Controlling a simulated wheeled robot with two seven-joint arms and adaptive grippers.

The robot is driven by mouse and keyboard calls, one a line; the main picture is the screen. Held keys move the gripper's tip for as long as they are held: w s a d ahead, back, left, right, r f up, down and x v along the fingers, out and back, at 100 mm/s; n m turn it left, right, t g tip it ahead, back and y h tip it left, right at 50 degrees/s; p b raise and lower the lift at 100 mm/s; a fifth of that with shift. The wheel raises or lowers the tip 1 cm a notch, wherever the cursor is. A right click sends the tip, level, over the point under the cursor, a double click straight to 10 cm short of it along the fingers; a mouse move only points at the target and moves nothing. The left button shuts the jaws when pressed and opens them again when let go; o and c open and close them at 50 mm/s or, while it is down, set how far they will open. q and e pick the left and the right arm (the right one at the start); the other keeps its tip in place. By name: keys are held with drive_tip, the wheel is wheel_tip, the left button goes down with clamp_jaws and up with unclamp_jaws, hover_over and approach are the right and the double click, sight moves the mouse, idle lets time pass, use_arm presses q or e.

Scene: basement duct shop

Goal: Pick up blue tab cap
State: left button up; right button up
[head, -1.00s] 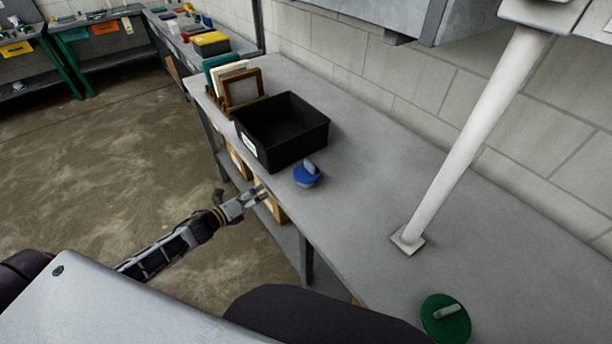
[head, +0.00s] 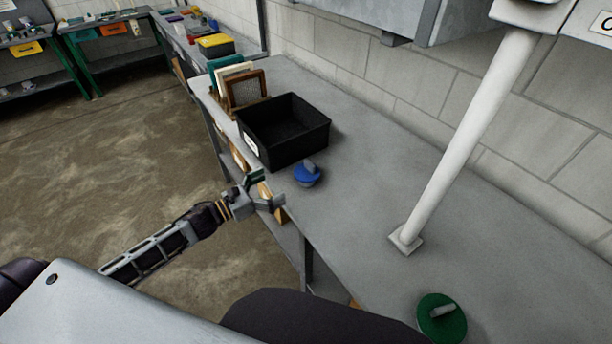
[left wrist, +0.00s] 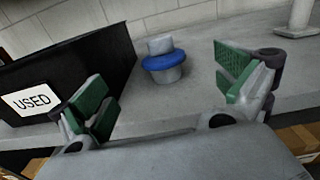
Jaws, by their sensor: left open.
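The blue tab cap (head: 307,175) is a round blue disc with a grey upright tab, standing on the grey bench near its front edge, just right of the black bin. In the left wrist view the cap (left wrist: 163,62) is ahead, between the two fingers and beyond their tips. My left gripper (head: 267,188) is open and empty at the bench's front edge, a short way left of the cap and not touching it. Its green finger pads (left wrist: 168,84) show wide apart in the wrist view. My right gripper is not in view.
The black bin (head: 244,140), labelled USED in the wrist view, is close beside the cap. Framed panels (head: 246,90) stand behind it. A white post (head: 462,150) and a green tab cap (head: 441,318) are to the right. The bench between is clear.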

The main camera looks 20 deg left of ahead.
use_arm(q)
drive_tip(key=shift+s+d+r+m, duration=0.2)
drive_tip(key=shift+d+r+m, duration=0.1)
drive_tip(key=shift+m, duration=0.1)
approach(308, 166)
drive_tip(key=shift+d+b+x, duration=0.25)
drive_tip(key=shift+b+x, duration=0.2)
drive_tip(key=shift+x, duration=2)
drive_tip(key=shift+s, duration=0.2)
drive_tip(key=shift+w, duration=0.1)
drive_tip(key=shift+x, duration=2.5)
drive_tip(key=shift+w+a, duration=0.15)
drive_tip(key=shift+c, duration=0.4)
drive_tip(key=c, duration=1.1)
